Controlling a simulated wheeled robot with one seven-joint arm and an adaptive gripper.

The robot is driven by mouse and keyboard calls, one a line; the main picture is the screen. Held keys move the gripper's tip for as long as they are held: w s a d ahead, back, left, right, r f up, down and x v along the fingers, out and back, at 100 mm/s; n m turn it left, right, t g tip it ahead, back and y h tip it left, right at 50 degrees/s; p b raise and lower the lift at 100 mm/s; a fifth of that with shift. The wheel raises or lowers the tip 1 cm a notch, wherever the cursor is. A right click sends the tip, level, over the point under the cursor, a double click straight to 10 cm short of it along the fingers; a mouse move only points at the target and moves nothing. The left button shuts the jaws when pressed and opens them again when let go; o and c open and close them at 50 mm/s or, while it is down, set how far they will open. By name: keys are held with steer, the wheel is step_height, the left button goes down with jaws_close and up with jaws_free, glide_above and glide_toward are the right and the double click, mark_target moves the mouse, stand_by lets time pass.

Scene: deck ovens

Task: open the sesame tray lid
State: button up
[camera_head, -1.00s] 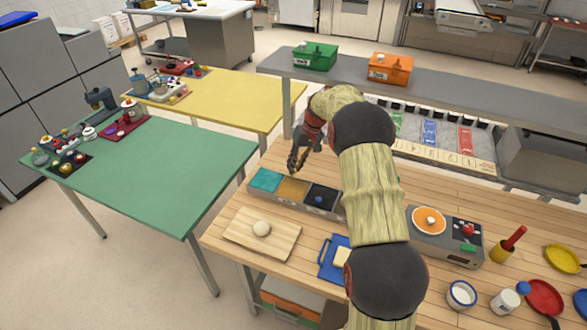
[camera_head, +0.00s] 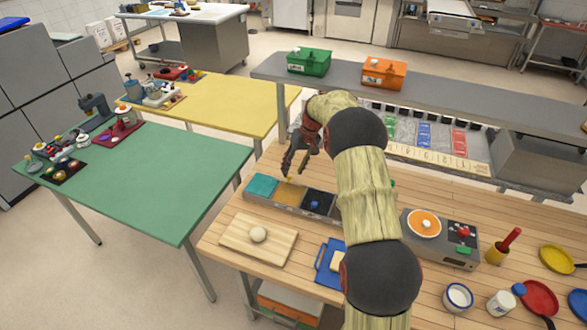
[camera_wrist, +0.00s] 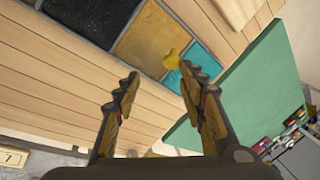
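A grey bin row on the wooden counter holds three square sections: teal (camera_head: 261,185), tan (camera_head: 287,195) and black (camera_head: 318,202). The tan one, which looks like the sesame tray, also shows in the wrist view (camera_wrist: 148,38). A yellow knob (camera_wrist: 171,61) stands near its border with the teal section (camera_wrist: 198,78). The black section carries a blue knob (camera_head: 314,204). My gripper (camera_head: 294,170) is above the far side of the tan section. In the wrist view my gripper (camera_wrist: 159,76) is open and empty, its fingertips either side of the knob's line and apart from it.
A grey shelf (camera_head: 450,98) with green and orange boxes runs behind. A green table (camera_head: 150,180) is left.

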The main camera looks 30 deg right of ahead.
steer(key=shift+d, duration=0.1)
stand_by(0.3)
steer(key=d+r+p, duration=0.4)
steer(key=r+p, duration=0.1)
steer(key=r, duration=0.3)
steer(key=shift+w, duration=0.2)
stand_by(0.6)
steer(key=shift+d, duration=0.1)
stand_by(0.4)
